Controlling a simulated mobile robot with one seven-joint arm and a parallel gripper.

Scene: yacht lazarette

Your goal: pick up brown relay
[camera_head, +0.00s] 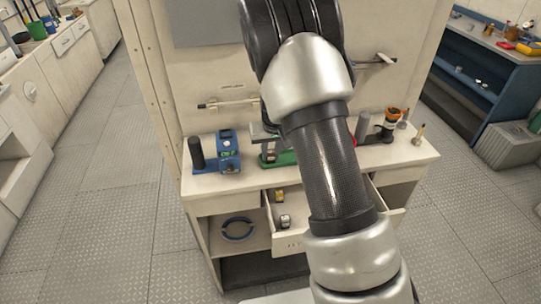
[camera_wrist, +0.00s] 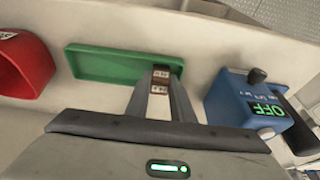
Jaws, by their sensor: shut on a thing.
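My gripper (camera_wrist: 161,95) is shut on a small brown block with pale labels, the brown relay (camera_wrist: 160,80). The relay sits between the fingertips in the wrist view, over the near right part of a green tray (camera_wrist: 105,64). I cannot tell whether it touches the tray.
A blue device (camera_head: 228,152) stands left of the tray; its display reads OFF in the wrist view (camera_wrist: 266,109). A red container (camera_wrist: 30,65) is on the tray's other side. Below, an open drawer (camera_head: 292,240) holds small parts (camera_head: 285,221). Floor is clear at left.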

